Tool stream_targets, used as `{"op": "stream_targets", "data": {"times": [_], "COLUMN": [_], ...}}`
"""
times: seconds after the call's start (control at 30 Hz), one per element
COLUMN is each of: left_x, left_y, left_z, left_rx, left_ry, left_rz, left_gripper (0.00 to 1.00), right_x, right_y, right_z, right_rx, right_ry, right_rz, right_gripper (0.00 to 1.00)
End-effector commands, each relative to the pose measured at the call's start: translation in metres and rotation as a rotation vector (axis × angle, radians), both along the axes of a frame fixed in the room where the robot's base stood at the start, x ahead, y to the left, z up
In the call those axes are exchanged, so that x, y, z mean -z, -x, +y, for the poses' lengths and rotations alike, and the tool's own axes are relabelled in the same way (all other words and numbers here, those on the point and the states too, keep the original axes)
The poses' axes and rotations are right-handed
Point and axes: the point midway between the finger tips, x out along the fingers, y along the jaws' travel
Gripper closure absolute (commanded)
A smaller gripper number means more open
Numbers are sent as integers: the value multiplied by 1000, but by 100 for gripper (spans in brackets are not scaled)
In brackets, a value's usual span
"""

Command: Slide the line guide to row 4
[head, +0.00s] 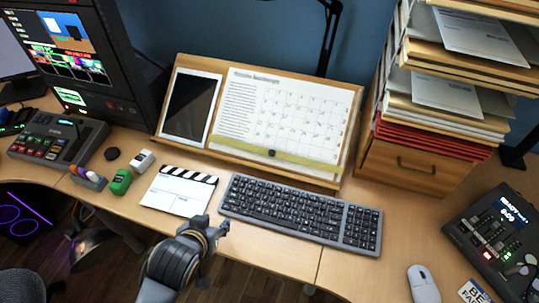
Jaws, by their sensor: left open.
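The line guide (240,145) is a yellow-green bar with a small dark knob (272,153). It lies across the lower part of a printed sheet (292,104) on a tilted wooden stand (338,168). The sheet has text lines at left and a calendar-like grid at right; the row numbers are too small to read. My left gripper (213,231) is open and empty over the desk's front edge. It is below the clapperboard and left of the keyboard, well apart from the line guide. My right gripper is not in view.
A keyboard (300,212) and a clapperboard (180,190) lie between my left gripper and the stand. A tablet (191,106) leans on the stand's left side. A tall stack of folders (440,125) on a wooden drawer unit (410,165) borders it at right. A mouse (423,284) lies front right.

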Motion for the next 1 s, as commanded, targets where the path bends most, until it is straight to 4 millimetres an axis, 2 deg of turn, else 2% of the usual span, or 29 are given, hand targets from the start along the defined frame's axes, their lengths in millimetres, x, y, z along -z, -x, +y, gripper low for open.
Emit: {"op": "stream_targets", "data": {"times": [0.03,0.2,0.4,0.57,1.0], "left_x": [-8,-37,-60,-58,-25], "left_y": [-17,-58,-82,-96,-170], "left_z": [-12,-54,-90,-99,-122], "left_rx": [16,76,147,156,155], "left_ry": [12,68,122,130,128], "left_rz": [-63,-254,-397,-415,-411], "left_gripper": [59,59,59,59,59], "right_x": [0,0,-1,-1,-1], "right_y": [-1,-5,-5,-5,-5], "right_z": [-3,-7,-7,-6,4], "right_rx": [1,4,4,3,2], "right_ry": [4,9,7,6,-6], "right_rz": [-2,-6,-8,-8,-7], "right_gripper": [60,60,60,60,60]}}
